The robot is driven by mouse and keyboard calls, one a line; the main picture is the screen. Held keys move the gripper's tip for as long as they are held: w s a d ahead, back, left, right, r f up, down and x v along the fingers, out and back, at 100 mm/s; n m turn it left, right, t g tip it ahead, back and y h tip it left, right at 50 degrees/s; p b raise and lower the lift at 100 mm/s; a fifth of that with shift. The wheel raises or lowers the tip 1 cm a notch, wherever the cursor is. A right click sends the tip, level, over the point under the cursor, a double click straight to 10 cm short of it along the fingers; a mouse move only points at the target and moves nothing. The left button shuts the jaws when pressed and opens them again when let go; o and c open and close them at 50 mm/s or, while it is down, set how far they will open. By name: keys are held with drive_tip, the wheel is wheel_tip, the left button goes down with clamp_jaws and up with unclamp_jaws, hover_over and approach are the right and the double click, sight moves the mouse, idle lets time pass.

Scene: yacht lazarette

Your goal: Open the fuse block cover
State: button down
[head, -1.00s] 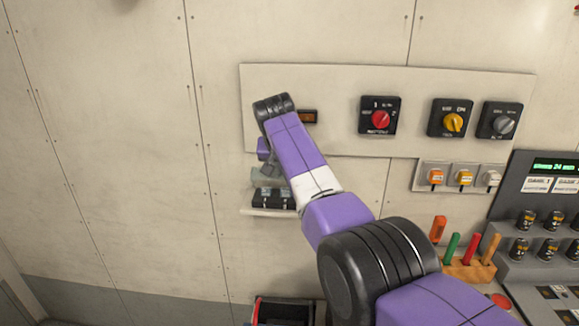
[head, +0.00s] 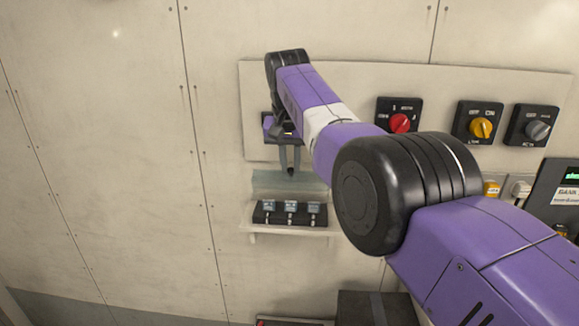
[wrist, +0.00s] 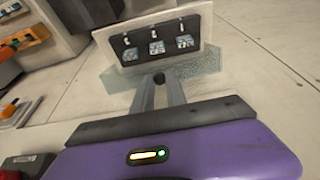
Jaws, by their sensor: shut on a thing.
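The fuse block (head: 290,212) is a black strip with three fuses on a white shelf-like base (head: 262,228) fixed to the wall; it also shows in the wrist view (wrist: 158,33). Its clear, bluish cover (head: 265,181) stands raised against the wall above the block, leaving the fuses exposed. The cover also shows in the wrist view (wrist: 203,70). My gripper (head: 290,172) is at the cover, its fingers closed on a small dark knob (wrist: 159,78) at the cover. The grip also shows in the wrist view (wrist: 160,88).
A wall panel carries a red rotary switch (head: 400,123), a yellow one (head: 481,128) and a grey one (head: 538,130) to the right. My arm crosses in front of the panel. A dark box (head: 372,308) stands below. The wall at left is bare.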

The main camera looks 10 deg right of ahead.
drive_tip(key=shift+w, duration=0.1)
idle(0.3)
drive_tip(key=c, duration=1.3)
unclamp_jaws()
drive_tip(key=shift+c, duration=0.2)
drive_tip(key=b+v, duration=0.2)
drive_tip(key=v, duration=0.5)
drive_tip(key=shift+r, duration=0.35)
